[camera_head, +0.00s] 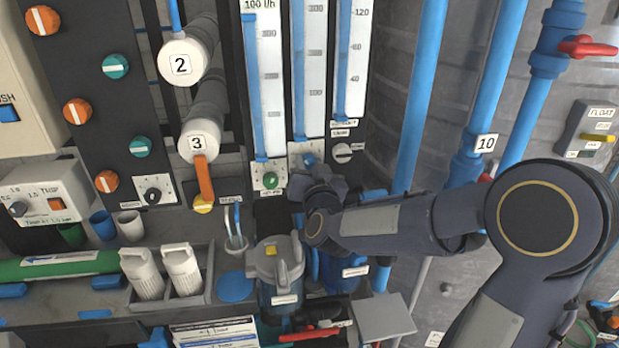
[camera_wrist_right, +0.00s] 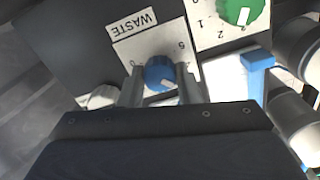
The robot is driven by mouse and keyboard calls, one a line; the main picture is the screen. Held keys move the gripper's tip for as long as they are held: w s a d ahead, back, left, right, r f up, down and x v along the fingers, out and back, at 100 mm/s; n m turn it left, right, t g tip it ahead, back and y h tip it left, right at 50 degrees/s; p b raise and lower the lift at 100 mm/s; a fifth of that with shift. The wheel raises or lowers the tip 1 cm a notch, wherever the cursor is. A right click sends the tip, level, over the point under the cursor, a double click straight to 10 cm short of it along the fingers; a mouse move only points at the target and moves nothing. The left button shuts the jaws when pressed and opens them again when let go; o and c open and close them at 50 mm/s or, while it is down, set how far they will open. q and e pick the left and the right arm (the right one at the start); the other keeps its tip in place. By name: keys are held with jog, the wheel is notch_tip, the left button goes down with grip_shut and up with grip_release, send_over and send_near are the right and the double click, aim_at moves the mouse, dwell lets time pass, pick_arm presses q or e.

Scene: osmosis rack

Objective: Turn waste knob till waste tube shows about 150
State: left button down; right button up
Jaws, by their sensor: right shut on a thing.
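The blue waste knob (camera_wrist_right: 159,73) is on a white dial plate in the right wrist view, under a label reading WASTE (camera_wrist_right: 132,23). Its white pointer mark faces down and right in that picture. My right gripper (camera_wrist_right: 160,84) is shut on the knob, one finger on each side. In the head view the right gripper (camera_head: 312,176) reaches the panel from the right, and a bit of the blue knob (camera_head: 309,159) shows above it. The waste tube (camera_head: 298,75) rises above the knob beside a white scale; its exact level is too small to read. My left gripper is not in view.
A green knob (camera_head: 270,181) is close left of the gripper, and a pale knob (camera_head: 342,152) close right. An orange-handled valve (camera_head: 204,178) is further left. A clear filter housing (camera_head: 278,268) stands below. Blue pipes (camera_head: 421,90) run up behind my arm.

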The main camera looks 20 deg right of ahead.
jog(key=m+b, duration=0.2)
jog(key=m, duration=0.1)
jog(key=m+b, duration=0.3)
jog(key=shift+f+m+b, duration=0.2)
jog(key=shift+m+b, duration=0.1)
jog(key=m+b, duration=0.2)
jog(key=m, duration=0.1)
jog(key=shift+r+m+b, duration=0.15)
jog(key=shift+m+b, duration=0.8)
jog(key=shift+m, duration=0.45)
jog(key=shift+d, duration=0.1)
jog(key=o, duration=1)
jog(key=shift+c, duration=0.2)
jog(key=shift+s, duration=0.1)
